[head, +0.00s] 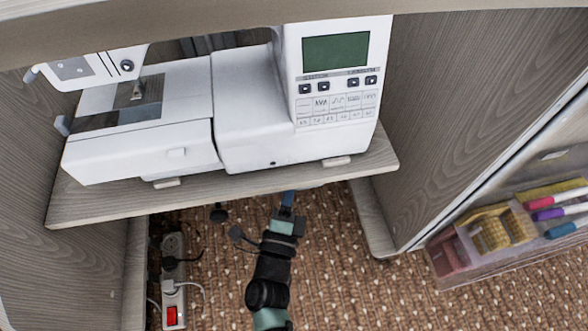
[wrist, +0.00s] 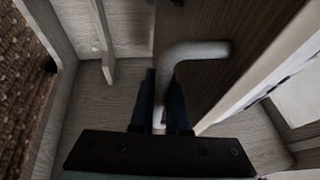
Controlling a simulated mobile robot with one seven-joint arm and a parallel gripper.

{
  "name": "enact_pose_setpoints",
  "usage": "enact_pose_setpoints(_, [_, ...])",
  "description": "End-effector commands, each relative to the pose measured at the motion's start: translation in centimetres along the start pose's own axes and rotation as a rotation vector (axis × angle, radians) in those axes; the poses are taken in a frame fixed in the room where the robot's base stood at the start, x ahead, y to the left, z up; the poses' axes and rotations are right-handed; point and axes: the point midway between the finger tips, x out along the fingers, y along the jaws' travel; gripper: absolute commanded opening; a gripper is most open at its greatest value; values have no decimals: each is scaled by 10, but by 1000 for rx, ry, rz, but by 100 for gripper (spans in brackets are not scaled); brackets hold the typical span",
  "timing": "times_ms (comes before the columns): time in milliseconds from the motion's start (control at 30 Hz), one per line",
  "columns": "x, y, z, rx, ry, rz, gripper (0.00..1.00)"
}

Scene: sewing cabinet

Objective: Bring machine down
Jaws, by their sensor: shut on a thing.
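The white sewing machine (head: 245,95) stands upright on a grey wooden shelf (head: 100,205) inside the cabinet, its dark green screen facing up front. My gripper (head: 288,198) is at the shelf's front edge, below the machine, and its tips are partly hidden under the shelf. In the wrist view, my gripper (wrist: 161,95) has its two dark blue fingers closed around the straight part of a pale bent lever (wrist: 200,50). The lever's bend shows beyond the fingertips.
Cabinet side walls stand left (head: 35,150) and right (head: 440,110) of the shelf. A power strip (head: 173,260) with cables lies on the brown carpet (head: 370,290) at lower left. A clear bin (head: 450,265) with thread and pens is at the right. Carpet between is open.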

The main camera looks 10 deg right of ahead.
Motion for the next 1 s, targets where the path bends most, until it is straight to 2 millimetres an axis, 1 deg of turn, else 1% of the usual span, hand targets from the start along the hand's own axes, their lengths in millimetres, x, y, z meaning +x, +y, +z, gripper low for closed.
enact_pose_setpoints(33, [-1,4,0,0,-2,11,0])
enact_pose_setpoints(200, [-1,4,0,-1,-2,10,0])
enact_pose_setpoints(233, [-1,4,0,-1,-2,10,15])
enact_pose_setpoints(300, [-1,4,0,-1,-2,9,26])
enact_pose_setpoints(667, [0,2,0,-1,-1,5,26])
enact_pose_setpoints(767, [-3,1,0,-1,-1,5,26])
enact_pose_setpoints(867, [-14,0,0,-3,-2,8,26])
enact_pose_setpoints(1000, [-41,-1,0,-4,-3,11,26])
